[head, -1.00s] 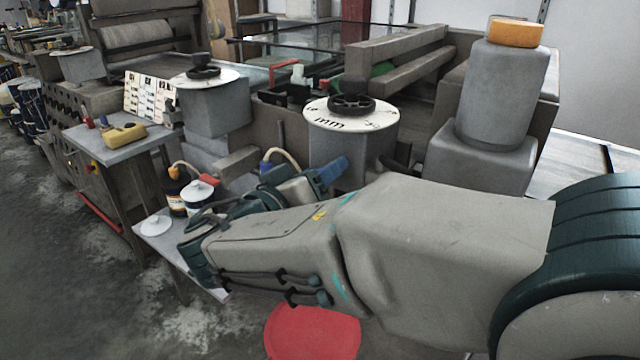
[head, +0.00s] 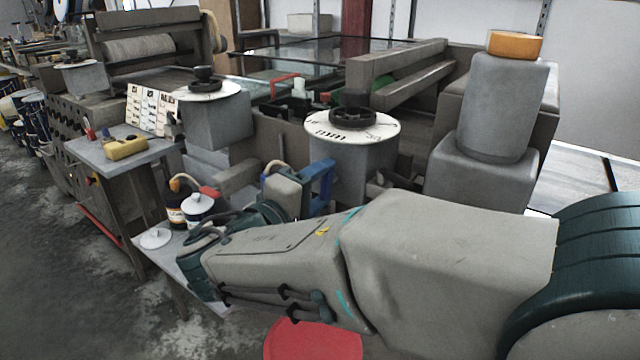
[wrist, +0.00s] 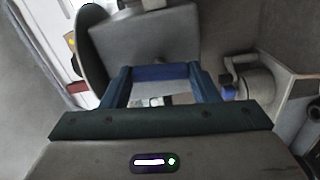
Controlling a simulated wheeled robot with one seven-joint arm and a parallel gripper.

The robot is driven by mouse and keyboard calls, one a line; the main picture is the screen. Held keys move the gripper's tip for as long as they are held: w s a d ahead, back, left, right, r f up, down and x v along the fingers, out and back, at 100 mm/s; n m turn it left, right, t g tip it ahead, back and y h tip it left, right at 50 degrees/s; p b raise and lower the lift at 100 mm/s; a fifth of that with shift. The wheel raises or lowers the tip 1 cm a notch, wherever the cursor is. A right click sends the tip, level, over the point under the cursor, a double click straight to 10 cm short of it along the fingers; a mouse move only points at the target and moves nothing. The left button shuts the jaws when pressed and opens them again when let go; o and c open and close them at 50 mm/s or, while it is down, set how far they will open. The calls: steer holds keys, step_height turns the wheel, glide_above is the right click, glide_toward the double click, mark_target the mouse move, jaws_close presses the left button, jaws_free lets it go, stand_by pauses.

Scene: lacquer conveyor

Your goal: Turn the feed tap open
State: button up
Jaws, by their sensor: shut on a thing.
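My gripper (wrist: 160,90) has two blue fingers, set apart. A blue bar (wrist: 160,73) spans the gap between their tips in the wrist view; it appears to be the feed tap's handle, and my gripper is shut on it. In the head view my gripper (head: 316,182) is beside the front of the grey pot (head: 345,170) with a white marked disc and black handwheel. The blue fingers stand nearly upright there. The tap's body and its opening are hidden, so I cannot tell how far it is turned.
A second grey pot with a handwheel (head: 215,115) stands to the left. Cans with hoses (head: 197,212) and a white lid (head: 155,238) are on a low shelf. A red round top (head: 312,340) is below my arm.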

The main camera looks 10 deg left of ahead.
steer(key=shift+n, duration=0.6)
steer(key=o, duration=1)
steer(key=shift+s, duration=0.1)
steer(key=p+v, duration=0.1)
steer(key=v, duration=1.2)
steer(key=shift+s+a+f, duration=0.1)
steer(key=shift+s+a, duration=0.1)
steer(key=shift+s, duration=0.15)
